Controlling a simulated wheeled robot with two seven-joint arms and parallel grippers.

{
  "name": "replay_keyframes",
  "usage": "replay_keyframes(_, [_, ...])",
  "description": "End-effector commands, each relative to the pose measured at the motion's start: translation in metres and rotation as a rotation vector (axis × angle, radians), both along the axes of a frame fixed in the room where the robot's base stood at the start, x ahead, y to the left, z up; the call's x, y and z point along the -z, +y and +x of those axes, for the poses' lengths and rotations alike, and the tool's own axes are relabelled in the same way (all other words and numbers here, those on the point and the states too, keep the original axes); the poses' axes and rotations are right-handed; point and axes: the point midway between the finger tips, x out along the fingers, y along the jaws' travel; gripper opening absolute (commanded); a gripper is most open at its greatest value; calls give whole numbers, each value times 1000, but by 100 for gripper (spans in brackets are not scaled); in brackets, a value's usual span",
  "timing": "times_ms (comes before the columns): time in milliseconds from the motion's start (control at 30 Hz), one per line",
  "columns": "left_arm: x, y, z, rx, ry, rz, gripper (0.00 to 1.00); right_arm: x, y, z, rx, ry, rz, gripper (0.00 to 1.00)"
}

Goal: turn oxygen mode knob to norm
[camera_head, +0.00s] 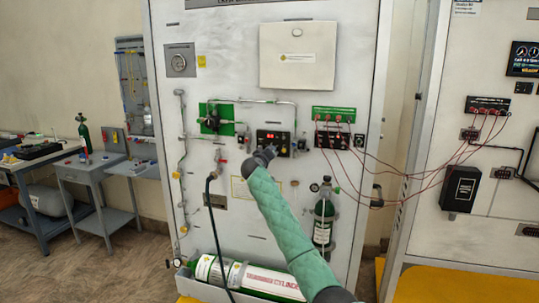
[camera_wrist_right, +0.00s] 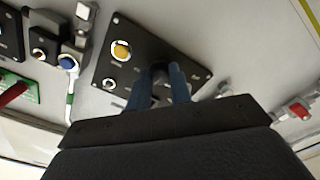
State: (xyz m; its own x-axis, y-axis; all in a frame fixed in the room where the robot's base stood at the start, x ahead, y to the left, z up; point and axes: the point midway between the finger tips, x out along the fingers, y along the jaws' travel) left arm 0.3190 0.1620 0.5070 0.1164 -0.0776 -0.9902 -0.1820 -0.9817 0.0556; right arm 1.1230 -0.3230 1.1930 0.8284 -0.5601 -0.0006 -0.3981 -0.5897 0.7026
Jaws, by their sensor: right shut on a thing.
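The oxygen control panel (camera_head: 273,136) is a small black box with a red display, mounted at mid height on the white trainer board. My right arm, in a green sleeve, reaches up from the lower right, and my right gripper (camera_head: 264,155) is at the panel's lower part. In the right wrist view the black panel (camera_wrist_right: 115,75) carries a yellow button (camera_wrist_right: 121,50). The knob's marking is hidden. My left gripper is not in view.
A black hose (camera_head: 211,215) hangs left of my arm. Red cables (camera_head: 390,171) run from the right panel (camera_head: 333,133) to the neighbouring board. A green oxygen cylinder (camera_head: 323,215) stands right of my arm, and another lies below (camera_head: 245,276).

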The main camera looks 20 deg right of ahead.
Motion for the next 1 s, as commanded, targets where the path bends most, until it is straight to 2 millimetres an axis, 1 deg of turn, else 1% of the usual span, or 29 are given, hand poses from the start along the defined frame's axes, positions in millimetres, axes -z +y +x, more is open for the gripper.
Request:
replay_keyframes(267, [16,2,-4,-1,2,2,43,0,0,0,-1,147,-217,0])
replay_keyframes(333, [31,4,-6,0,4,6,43,-1,0,0,-1,185,-272,0])
replay_keyframes(467, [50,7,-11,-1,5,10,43,-1,0,0,-1,254,-375,0])
replay_keyframes(700, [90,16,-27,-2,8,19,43,-2,0,0,-2,383,-563,0])
replay_keyframes(1000, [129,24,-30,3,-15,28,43,-1,1,0,-2,524,-772,0])
